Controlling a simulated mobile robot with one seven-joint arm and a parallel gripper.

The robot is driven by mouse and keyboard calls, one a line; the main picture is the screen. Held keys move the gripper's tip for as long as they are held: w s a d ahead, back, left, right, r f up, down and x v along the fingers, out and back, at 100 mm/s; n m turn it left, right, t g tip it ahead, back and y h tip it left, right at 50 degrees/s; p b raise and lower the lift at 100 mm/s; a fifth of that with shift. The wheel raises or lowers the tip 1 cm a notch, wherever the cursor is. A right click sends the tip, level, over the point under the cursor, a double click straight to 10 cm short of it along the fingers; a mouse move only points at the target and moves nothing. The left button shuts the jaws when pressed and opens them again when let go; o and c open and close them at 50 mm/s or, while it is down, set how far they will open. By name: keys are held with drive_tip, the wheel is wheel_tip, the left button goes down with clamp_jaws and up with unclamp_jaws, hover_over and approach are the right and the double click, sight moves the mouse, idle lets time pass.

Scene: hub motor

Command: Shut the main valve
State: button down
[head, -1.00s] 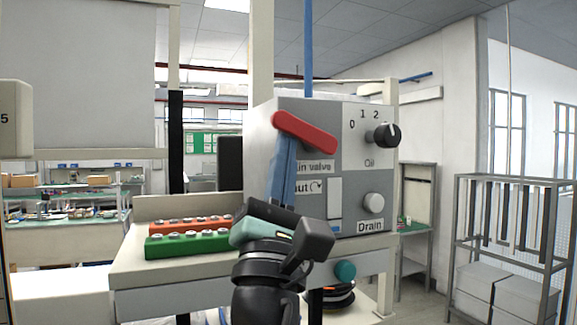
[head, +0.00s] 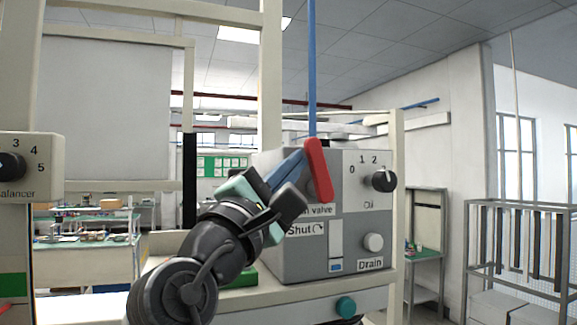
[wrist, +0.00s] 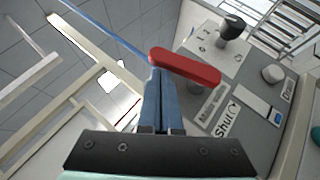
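The main valve's red handle (head: 318,170) is on the front of the grey panel box and stands nearly upright in the head view, its top leaning slightly left. It also shows in the wrist view (wrist: 186,67). The label below it, partly covered, reads "valve", and another reads "Shut" (head: 305,229) with a clockwise arrow. My gripper (head: 302,153) has its blue fingers close together, with no clear gap. Its fingertips (wrist: 156,72) are at the upper left side of the handle and seem to touch it; the handle hides the exact contact.
The panel box (head: 350,235) also carries a black Oil knob (head: 383,181) and a pale Drain knob (head: 373,242). A teal knob (head: 346,307) is on the bench front below. A green block (head: 240,278) is partly behind my arm. A balancer panel (head: 30,165) stands at left.

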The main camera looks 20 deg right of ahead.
drive_tip(key=shift+d+r+p, duration=0.4)
drive_tip(key=shift+d+r, duration=0.1)
drive_tip(key=shift+r, duration=0.15)
drive_tip(key=shift+d, duration=0.1)
idle(0.5)
